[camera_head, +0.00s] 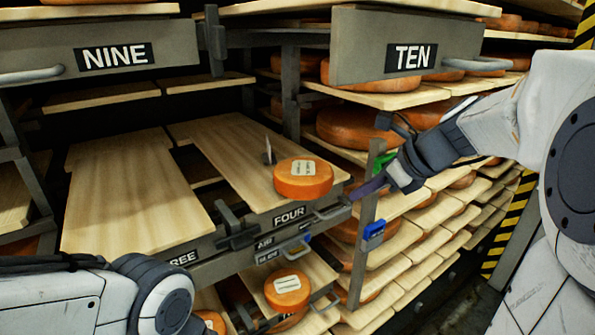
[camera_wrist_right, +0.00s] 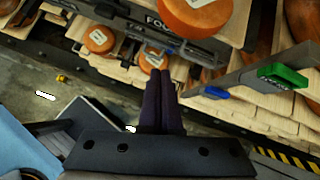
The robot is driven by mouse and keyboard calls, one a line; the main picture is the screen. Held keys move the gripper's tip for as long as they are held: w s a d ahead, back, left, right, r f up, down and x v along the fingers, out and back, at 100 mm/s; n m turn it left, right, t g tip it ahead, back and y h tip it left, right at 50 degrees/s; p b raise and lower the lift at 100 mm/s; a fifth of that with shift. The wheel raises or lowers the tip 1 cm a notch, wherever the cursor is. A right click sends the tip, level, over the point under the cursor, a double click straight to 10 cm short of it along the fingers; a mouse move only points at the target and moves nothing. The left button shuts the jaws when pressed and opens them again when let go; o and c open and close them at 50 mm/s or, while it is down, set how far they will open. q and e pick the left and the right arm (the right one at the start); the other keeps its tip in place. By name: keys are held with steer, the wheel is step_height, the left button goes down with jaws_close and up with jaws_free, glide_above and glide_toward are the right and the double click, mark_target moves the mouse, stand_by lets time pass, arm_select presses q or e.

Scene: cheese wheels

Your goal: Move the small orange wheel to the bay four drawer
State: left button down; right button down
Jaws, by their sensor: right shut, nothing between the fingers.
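An orange cheese wheel (camera_head: 318,187) with a pale label lies flat on the front right of the pulled-out board of the drawer marked FOUR (camera_head: 224,150). It also shows at the top of the right wrist view (camera_wrist_right: 180,22). A similar orange wheel (camera_head: 287,299) lies on a lower pulled-out drawer. My right gripper (camera_head: 368,188) is shut and empty, just right of the FOUR drawer's front corner, apart from the upper wheel. Its closed fingers show in the right wrist view (camera_wrist_right: 160,82). My left arm enters at lower left; its gripper is out of view.
The drawer marked THREE (camera_head: 130,205) is pulled out and bare. Drawers NINE (camera_head: 150,53) and TEN (camera_head: 370,45) overhang above. A post (camera_head: 362,255) with a blue tag stands near my right gripper. Shelves of wheels fill the right; floor shows at lower right.

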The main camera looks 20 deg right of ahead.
mark_target(324, 185)
steer(key=shift+w+a+f+m+t+p, duration=0.15)
steer(key=shift+w+a+f+m+p, duration=0.2)
steer(key=shift+w+f, duration=1)
steer(key=shift+w+a+f+m+t+p, duration=0.15)
steer(key=shift+w+f+m+p, duration=0.3)
steer(key=shift+w, duration=1.65)
steer(key=shift+w+a+f+m+t+p, duration=0.1)
steer(key=shift+w+a+f+m+p, duration=0.3)
steer(key=shift+w+f, duration=0.9)
steer(key=shift+w+d+r, duration=0.1)
steer(key=shift+w+r, duration=0.35)
steer(key=shift+w+a+r+p, duration=0.1)
steer(key=shift+w+a+p, duration=0.2)
steer(key=shift+w, duration=0.15)
steer(key=shift+w+a+p, duration=0.2)
steer(key=shift+w+p, duration=0.1)
steer(key=shift+w, duration=0.25)
